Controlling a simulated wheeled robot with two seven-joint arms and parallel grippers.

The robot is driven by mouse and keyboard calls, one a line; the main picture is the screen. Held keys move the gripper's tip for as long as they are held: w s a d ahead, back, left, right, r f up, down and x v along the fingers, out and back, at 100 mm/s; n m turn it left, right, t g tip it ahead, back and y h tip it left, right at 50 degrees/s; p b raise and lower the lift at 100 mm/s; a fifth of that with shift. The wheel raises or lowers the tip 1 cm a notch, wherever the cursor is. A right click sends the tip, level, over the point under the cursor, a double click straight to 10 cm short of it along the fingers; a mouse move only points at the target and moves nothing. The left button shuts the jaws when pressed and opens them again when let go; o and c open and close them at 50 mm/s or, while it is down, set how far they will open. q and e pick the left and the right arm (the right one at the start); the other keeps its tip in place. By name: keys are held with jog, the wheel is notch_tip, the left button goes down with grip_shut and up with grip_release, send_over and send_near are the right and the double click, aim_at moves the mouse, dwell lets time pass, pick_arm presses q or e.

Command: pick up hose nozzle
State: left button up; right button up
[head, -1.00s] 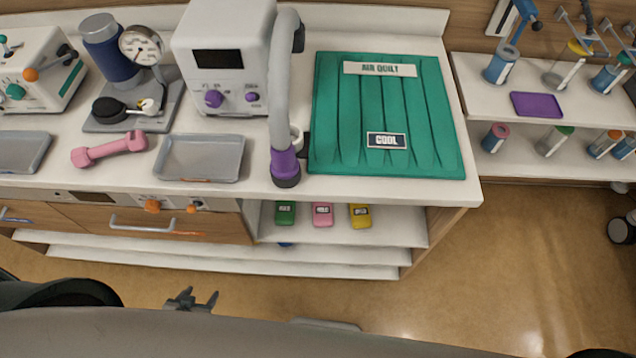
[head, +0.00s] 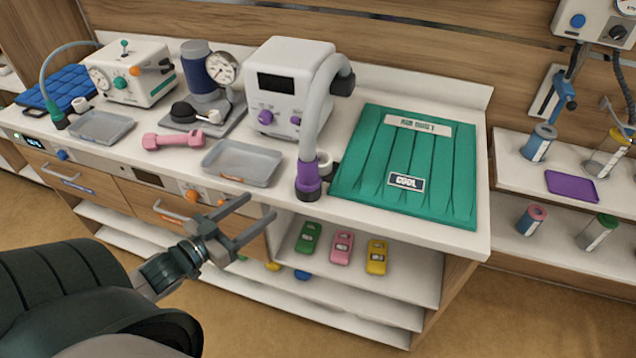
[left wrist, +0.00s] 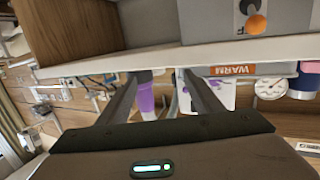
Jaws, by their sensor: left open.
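A hose nozzle (head: 309,180), purple with a dark tip, stands upright at the counter's front edge in the head view. It is on the end of a grey hose (head: 318,105) that arches from a white machine (head: 290,70). A second, dark green nozzle (head: 59,121) hangs on a thinner hose at the far left. My left gripper (head: 262,205) is open and empty, in front of the counter and lower left of the purple nozzle, apart from it. In the left wrist view, a purple part (left wrist: 146,100), probably this nozzle, shows between the fingers. My right gripper is not in view.
A grey tray (head: 243,181) and a pink dumbbell (head: 173,141) lie left of the purple nozzle. A green quilt (head: 410,165) lies right of it. The counter's front edge and the shelf (head: 400,278) with small cars are close to my left gripper.

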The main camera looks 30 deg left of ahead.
pick_arm(q)
jog(key=t+h, duration=0.1)
jog(key=h, duration=0.1)
send_near(300, 173)
jog(key=s, duration=0.1)
jog(key=shift+s+a+m, duration=0.1)
jog(key=shift+a+m, duration=0.05)
jog(key=shift+m, duration=0.35)
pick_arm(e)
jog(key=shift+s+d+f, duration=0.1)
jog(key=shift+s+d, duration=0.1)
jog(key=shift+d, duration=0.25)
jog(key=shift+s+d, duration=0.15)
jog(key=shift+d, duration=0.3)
pick_arm(q)
jog(key=p+x, duration=0.3)
jog(key=x, duration=0.8)
jog(key=shift+w+p, duration=0.2)
jog(key=shift+p, duration=0.1)
jog(key=shift+w+f, duration=0.1)
jog(key=shift+w, duration=0.3)
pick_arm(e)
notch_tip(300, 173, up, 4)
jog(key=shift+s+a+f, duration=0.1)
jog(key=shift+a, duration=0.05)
